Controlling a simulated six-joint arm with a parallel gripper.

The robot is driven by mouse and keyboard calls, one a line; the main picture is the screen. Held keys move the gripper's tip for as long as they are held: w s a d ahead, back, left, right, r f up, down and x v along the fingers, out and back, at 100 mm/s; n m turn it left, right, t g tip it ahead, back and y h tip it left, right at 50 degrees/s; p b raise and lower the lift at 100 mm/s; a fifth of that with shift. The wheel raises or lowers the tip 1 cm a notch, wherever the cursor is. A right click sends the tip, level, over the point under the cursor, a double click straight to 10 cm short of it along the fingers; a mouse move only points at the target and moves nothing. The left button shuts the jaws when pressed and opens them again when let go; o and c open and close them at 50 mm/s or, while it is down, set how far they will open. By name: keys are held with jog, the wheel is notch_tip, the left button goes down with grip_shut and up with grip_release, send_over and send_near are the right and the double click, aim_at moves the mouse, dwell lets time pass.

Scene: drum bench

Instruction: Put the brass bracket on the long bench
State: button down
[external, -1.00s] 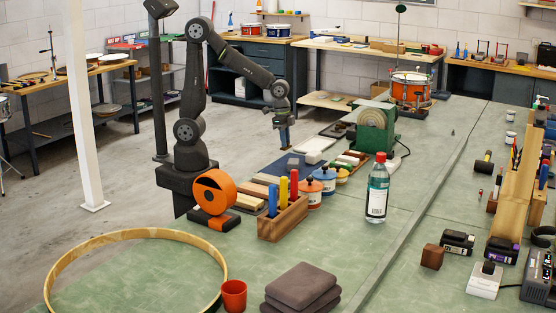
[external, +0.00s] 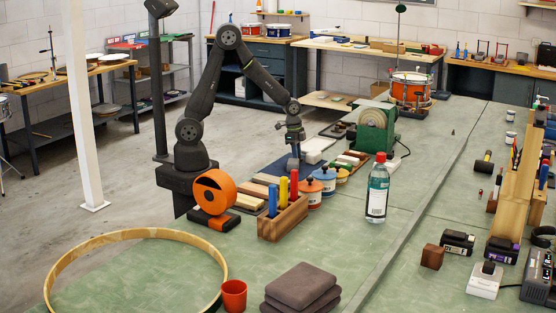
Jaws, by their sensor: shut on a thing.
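My gripper (external: 295,150) points down over the dark blue mat on the left part of the green-topped long bench (external: 340,245). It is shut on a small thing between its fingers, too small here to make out. I cannot pick out the brass bracket for certain in this view.
Near my gripper are a wooden block holding coloured handles (external: 283,217), lidded pots (external: 325,180), a green grinder (external: 375,128) and a clear bottle with a red cap (external: 377,188). An orange tape roll (external: 214,192) stands by my base.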

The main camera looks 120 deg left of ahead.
jog(key=shift+f, duration=0.3)
jog(key=shift+f, duration=0.15)
jog(key=c, duration=1.5)
grip_release()
jog(key=shift+c, duration=0.2)
notch_tip(320, 180, up, 12)
jog(key=s, duration=0.1)
jog(key=shift+s+f, duration=0.15)
jog(key=shift+f, duration=0.05)
jog(key=o, duration=0.4)
jog(key=shift+r, duration=0.3)
